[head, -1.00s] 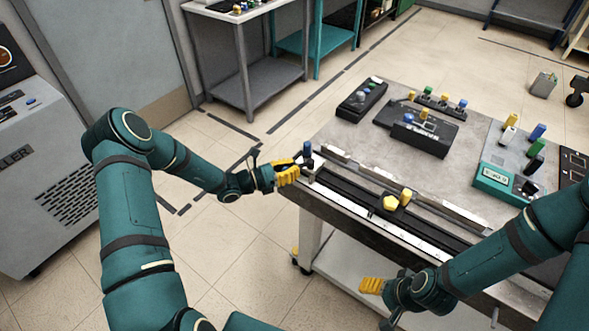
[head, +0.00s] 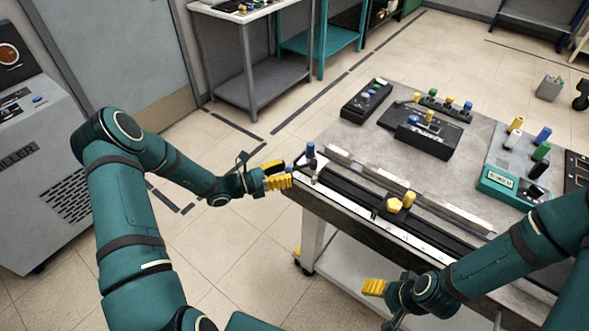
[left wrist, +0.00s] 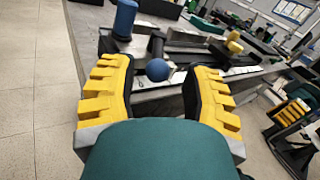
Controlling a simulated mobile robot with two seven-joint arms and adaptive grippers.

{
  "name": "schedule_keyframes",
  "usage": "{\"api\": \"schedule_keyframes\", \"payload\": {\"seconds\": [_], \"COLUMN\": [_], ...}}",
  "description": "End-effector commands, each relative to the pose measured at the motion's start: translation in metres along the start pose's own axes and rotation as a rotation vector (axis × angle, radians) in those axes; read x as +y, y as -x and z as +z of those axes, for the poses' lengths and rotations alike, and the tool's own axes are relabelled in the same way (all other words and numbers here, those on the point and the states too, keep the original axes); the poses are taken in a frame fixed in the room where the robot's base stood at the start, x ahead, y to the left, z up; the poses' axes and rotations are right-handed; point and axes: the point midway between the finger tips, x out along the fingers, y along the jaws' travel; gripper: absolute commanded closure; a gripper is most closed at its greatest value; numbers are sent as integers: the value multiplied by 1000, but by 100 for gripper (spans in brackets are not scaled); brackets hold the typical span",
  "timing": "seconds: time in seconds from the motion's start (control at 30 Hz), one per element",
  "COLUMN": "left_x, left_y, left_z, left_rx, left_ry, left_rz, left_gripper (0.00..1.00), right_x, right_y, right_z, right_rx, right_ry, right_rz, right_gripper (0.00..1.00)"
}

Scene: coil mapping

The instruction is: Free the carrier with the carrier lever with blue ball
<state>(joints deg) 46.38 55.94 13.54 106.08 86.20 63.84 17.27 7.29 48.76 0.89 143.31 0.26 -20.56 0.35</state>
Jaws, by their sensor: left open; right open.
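The lever's blue ball (left wrist: 158,69) tops a short black arm at the near end of the rail in the left wrist view. A blue cylinder knob (left wrist: 125,18) stands upright behind it to the left; it also shows in the head view (head: 310,150). My left gripper (head: 290,172) is open beside the rail's left end. In the left wrist view the ball appears between its yellow fingers (left wrist: 161,72), with no visible contact. A block with yellow knobs (head: 394,204) sits on the rail (head: 440,222); whether it is the carrier is unclear. My right gripper (head: 384,298) is open and empty at the table's front side.
The table (head: 350,138) also holds a black box (head: 430,137), a black button strip (head: 365,100) and a teal meter unit (head: 505,185) with coloured knobs. A grey cabinet (head: 50,170) stands at left. Floor between cabinet and table is clear.

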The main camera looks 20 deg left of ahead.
Motion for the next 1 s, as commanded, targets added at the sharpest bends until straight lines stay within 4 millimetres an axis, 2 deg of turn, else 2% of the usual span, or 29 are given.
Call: {"api": "schedule_keyframes", "payload": {"seconds": [0.03, 0.2, 0.4, 0.57, 0.83, 0.97, 1.0], "left_x": [1, 1, 0, 0, 0, -8, -14], "left_y": [12, 46, 72, 80, 81, 73, 67], "left_z": [0, 0, 0, 0, 0, 1, 1], "left_rx": [1, 1, 0, 1, 0, -26, -47], "left_ry": [0, 1, 0, 1, 1, 93, 172], "left_rz": [5, 3, 1, 0, 0, 16, 30], "left_gripper": [52, 52, 52, 52, 53, 98, 100], "right_x": [0, 0, 0, 0, 0, 0, 0], "right_y": [0, 0, 0, 0, 0, 0, 1], "right_z": [0, 0, 0, 0, 0, 0, 0], "right_rx": [0, 0, 0, 0, 0, 0, 0], "right_ry": [0, 0, 0, 0, 0, 0, 0], "right_rz": [0, 0, 0, 0, 0, 0, 0], "right_gripper": [31, 31, 31, 31, 31, 31, 31]}}
